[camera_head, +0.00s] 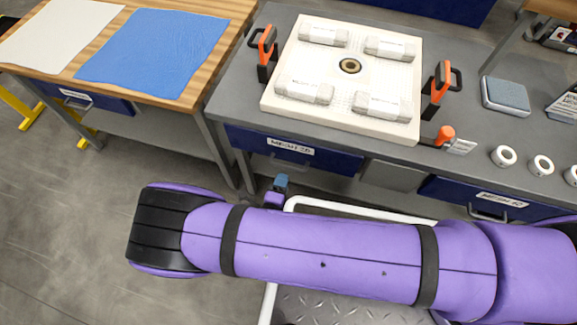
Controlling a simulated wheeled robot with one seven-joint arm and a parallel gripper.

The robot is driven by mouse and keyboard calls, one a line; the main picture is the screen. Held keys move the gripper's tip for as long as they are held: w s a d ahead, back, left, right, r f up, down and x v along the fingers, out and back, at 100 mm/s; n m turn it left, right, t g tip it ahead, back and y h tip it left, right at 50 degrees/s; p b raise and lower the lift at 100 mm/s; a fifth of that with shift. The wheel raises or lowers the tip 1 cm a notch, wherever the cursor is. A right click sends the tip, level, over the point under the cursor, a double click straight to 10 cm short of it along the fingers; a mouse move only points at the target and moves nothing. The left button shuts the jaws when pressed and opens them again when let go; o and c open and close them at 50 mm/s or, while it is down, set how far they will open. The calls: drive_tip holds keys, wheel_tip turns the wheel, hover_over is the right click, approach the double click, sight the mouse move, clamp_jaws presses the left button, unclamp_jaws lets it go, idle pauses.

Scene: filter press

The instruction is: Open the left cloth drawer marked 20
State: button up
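The left cloth drawer (335,161) has a dark blue front under the grey bench, with a white label (290,147) that seems to read MESH 20. It looks shut. Its grey bar handle (285,163) sits below the label. My purple arm crosses the lower picture and hides what is beneath it. A small purple and blue-grey piece (278,189), which looks like part of my gripper, shows above the arm, just below and left of the handle, apparently apart from it. Its fingers cannot be made out.
Another blue drawer (490,200) is at the right. On the bench (235,95) stands a pale press plate (345,32) with orange clamps, near several white rolls. A wooden table (215,8) with a blue cloth (152,52) is at the left. The floor (60,220) at left is clear.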

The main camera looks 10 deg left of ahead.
sight(288, 166)
drive_tip(key=x, duration=0.7)
drive_tip(key=shift+w+f, duration=0.1)
drive_tip(key=shift+w, duration=0.15)
clamp_jaws()
